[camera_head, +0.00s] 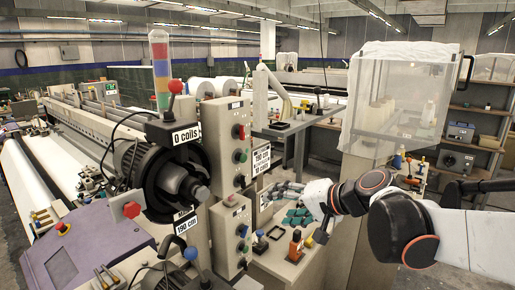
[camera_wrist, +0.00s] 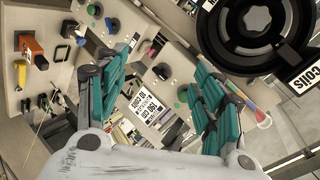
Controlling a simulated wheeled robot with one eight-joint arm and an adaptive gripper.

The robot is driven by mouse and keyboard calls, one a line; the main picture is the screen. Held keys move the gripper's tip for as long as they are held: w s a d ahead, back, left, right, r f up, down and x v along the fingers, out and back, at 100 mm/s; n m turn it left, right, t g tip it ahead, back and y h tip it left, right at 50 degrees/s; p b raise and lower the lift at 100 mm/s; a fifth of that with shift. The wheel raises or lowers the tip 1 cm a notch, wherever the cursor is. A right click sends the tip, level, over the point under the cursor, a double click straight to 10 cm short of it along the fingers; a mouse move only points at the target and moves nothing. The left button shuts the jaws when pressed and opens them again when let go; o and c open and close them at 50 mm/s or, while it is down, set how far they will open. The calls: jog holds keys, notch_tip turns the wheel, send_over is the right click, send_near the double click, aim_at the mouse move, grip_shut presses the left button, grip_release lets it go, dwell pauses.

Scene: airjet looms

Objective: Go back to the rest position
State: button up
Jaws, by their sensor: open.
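My gripper (camera_head: 288,204) is in the lower middle of the head view, at the end of my white arm reaching in from the right. It is above a small workbench (camera_head: 285,268) and to the right of the loom's control boxes. In the wrist view my gripper (camera_wrist: 158,76) shows two teal ribbed fingers spread wide apart. Nothing is between the fingers. Signs and a control box show behind the gap, farther off.
The loom's black round hub (camera_head: 178,178) and button box (camera_head: 227,145) stand left of my gripper. An orange item (camera_head: 296,245) is on the workbench. A plastic-covered cabinet (camera_head: 395,100) stands behind my arm. Shelves (camera_head: 485,115) are at right.

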jog(key=s+d+f+n+h+b, duration=0.1)
jog(key=s+d+f+h+b, duration=0.2)
jog(key=s+f, duration=0.4)
jog(key=s+d+f+n+h+b, duration=0.1)
jog(key=s+d+f+h+b, duration=0.2)
jog(key=s+d+f+b, duration=0.2)
jog(key=s+d+f+n+g+h+b, duration=0.1)
jog(key=s+d+f+b, duration=0.4)
jog(key=s+f, duration=0.5)
jog(key=shift+s+d+f+n+h, duration=0.15)
jog(key=shift+f+n+h, duration=0.25)
jog(key=shift+h, duration=0.6)
